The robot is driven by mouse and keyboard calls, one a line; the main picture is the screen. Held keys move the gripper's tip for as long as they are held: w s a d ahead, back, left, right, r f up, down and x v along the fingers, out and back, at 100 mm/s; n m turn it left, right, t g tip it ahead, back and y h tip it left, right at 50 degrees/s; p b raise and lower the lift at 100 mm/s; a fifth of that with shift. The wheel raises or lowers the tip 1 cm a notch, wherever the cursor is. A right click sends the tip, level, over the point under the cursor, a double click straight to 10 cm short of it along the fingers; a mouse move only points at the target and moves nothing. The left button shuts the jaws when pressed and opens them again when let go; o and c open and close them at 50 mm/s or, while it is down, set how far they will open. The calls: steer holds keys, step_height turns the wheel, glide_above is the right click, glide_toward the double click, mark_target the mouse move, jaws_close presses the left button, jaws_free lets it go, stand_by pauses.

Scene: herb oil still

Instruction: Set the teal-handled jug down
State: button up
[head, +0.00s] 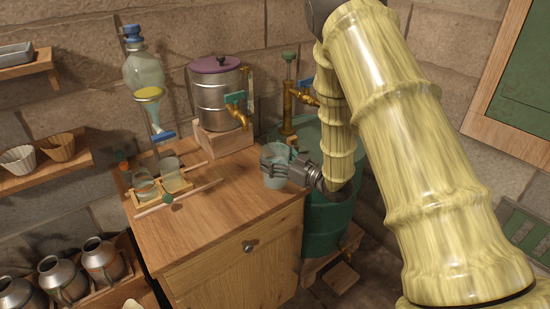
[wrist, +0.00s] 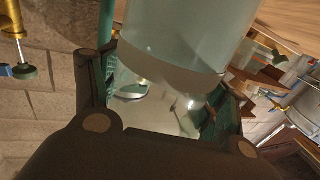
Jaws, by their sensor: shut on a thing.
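A clear glass jug (head: 274,183) is at the right end of the wooden cabinet top (head: 225,185). The jug looks upright in the head view. I cannot tell whether its base touches the wood. In the wrist view the jug's glass (wrist: 185,35) fills the space beyond and between my fingers (wrist: 170,105).
A steel pot with a purple lid (head: 217,90) and tap stands behind. A separating funnel (head: 145,75) hangs back left above a wooden rack with glass jars (head: 172,178). A green barrel (head: 328,215) stands right of the cabinet. The front middle of the cabinet top is clear.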

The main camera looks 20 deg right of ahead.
steer(key=shift+f, duration=0.1)
steer(key=o, duration=1.4)
steer(key=shift+o, duration=0.2)
